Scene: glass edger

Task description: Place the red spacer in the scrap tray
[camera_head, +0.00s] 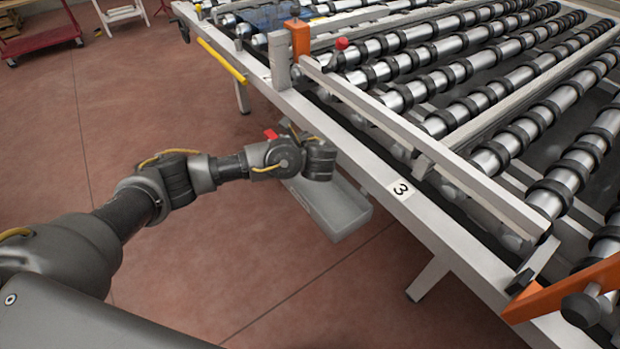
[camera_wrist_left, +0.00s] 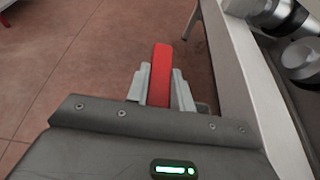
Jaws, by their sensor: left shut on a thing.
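The red spacer (camera_wrist_left: 161,72) is a flat red bar held between the grey fingers of my left gripper (camera_wrist_left: 160,90). It sticks out past the fingertips in the left wrist view. In the head view only a small red end (camera_head: 271,134) shows, beyond my wrist; the fingers are mostly hidden there. The grey scrap tray (camera_head: 343,222) is an open box at the near side of the roller machine. My wrist is in front of its far end and hides part of it. The tray does not show in the wrist view. My right gripper is not in view.
The roller conveyor's white side rail (camera_head: 440,228), labelled 3, runs close beside my wrist. An orange post (camera_head: 299,38), a red knob (camera_head: 341,43) and a yellow bar (camera_head: 222,61) are at its far end.

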